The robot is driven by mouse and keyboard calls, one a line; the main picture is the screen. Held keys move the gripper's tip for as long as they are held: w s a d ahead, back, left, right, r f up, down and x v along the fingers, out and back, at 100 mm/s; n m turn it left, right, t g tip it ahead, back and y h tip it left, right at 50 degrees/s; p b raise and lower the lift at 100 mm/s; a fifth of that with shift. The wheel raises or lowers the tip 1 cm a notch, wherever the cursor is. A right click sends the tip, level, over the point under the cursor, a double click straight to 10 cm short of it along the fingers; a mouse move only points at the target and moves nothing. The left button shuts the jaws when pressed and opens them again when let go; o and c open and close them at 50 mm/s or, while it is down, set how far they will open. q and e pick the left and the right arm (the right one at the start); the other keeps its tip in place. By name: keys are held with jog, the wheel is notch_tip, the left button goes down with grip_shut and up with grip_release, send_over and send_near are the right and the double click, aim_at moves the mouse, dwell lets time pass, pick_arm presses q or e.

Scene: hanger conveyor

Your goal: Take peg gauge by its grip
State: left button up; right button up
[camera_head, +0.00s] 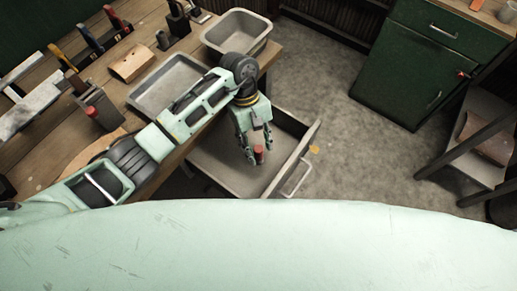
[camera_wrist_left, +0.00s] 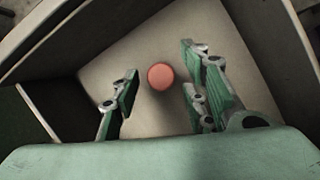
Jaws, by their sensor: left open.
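The peg gauge's grip (camera_head: 259,154) is a red upright cylinder in the open drawer (camera_head: 214,158) below the workbench's edge. In the left wrist view the grip (camera_wrist_left: 160,76) shows end-on as a round red top above the pale drawer floor. My left gripper (camera_head: 257,145) reaches down into the drawer, open, with its fingers on either side of the grip. In the left wrist view its fingers (camera_wrist_left: 160,98) stand apart, with a gap to the red top on both sides. The lower part of the gauge is hidden. My right gripper is not in view.
On the workbench (camera_head: 62,140) are a grey tray (camera_head: 166,86), a deeper grey bin (camera_head: 238,33), a wooden block (camera_head: 131,64) and a rack with coloured-handled tools (camera_head: 90,40).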

pick_arm(q)
jog(key=shift+x, duration=1.3)
jog(key=shift+w, duration=0.15)
grip_shut()
